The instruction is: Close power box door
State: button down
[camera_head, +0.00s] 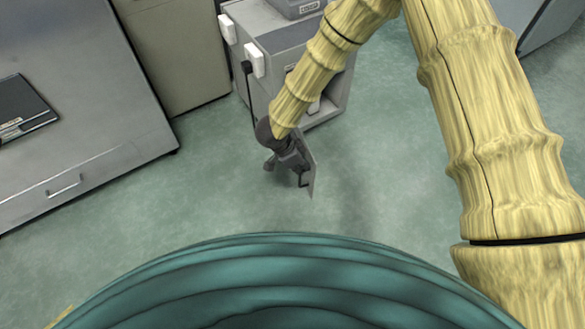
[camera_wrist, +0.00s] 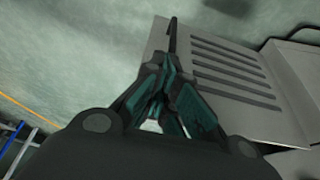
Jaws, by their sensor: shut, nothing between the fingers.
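The grey power box (camera_head: 268,32) stands on the floor at the upper middle of the head view, its front partly hidden by my arm. Its door (camera_head: 312,176) stands open, seen nearly edge-on. In the wrist view the door (camera_wrist: 283,112) shows a row of dark slots and a dark bar handle (camera_wrist: 172,36) near its edge. My gripper (camera_head: 298,168) is at the door, close to the handle. In the wrist view my gripper (camera_wrist: 167,62) has its fingers together, overlapping the door's edge just below the handle. I cannot tell whether they touch it.
White sockets (camera_head: 254,60) with a dark plug and cable are on the box's left side. A grey metal cabinet (camera_head: 80,130) fills the left, with a dark flat device (camera_head: 22,108) on top. A beige cabinet (camera_head: 172,50) stands behind. The green floor (camera_head: 225,195) around the door is clear.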

jog(key=shift+w+d, duration=0.1)
jog(key=shift+d, duration=0.1)
dwell(0.3)
